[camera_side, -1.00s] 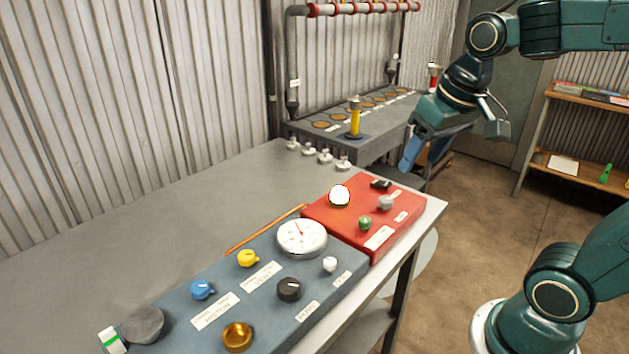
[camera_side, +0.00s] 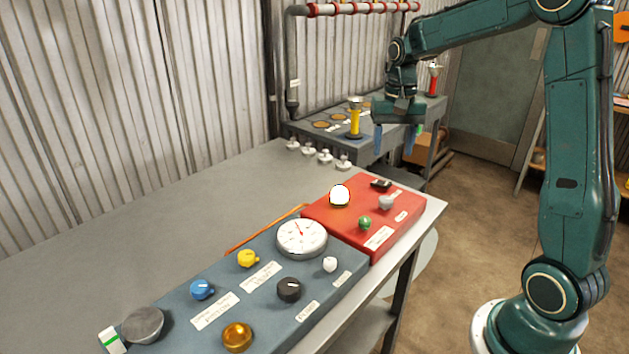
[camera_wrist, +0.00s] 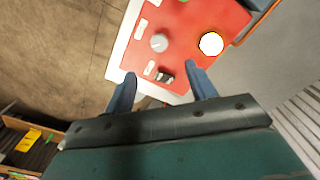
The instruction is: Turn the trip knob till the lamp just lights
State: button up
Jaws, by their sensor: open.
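A red box (camera_side: 318,214) at the bench's right end carries a round lamp (camera_side: 339,195), which glows white; it also glows in the wrist view (camera_wrist: 211,43). Beside it are a grey knob (camera_side: 386,202), a green knob (camera_side: 365,223) and a black switch (camera_side: 381,184). The labels are too small to read, so I cannot tell which knob is the trip knob. The grey knob shows in the wrist view (camera_wrist: 159,42) beyond my fingertips. My gripper (camera_side: 394,142) is open and empty, above and behind the red box, apart from it.
A blue-grey panel (camera_side: 262,311) in front holds a white dial (camera_side: 302,238), several coloured knobs and an amber dome (camera_side: 237,337). Behind stands a grey stand (camera_side: 310,137) with a yellow post (camera_side: 354,120). The bench's left part is clear.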

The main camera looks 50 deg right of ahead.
aim_at(386, 199)
jog(key=shift+w+d+f, duration=0.15)
jog(key=shift+d+f, duration=0.1)
jog(key=shift+d, duration=0.1)
jog(key=shift+f, duration=0.15)
notch_tip(386, 199, down, 14)
jog(key=shift+r, duration=0.25)
dwell(0.4)
jog(key=c, duration=1)
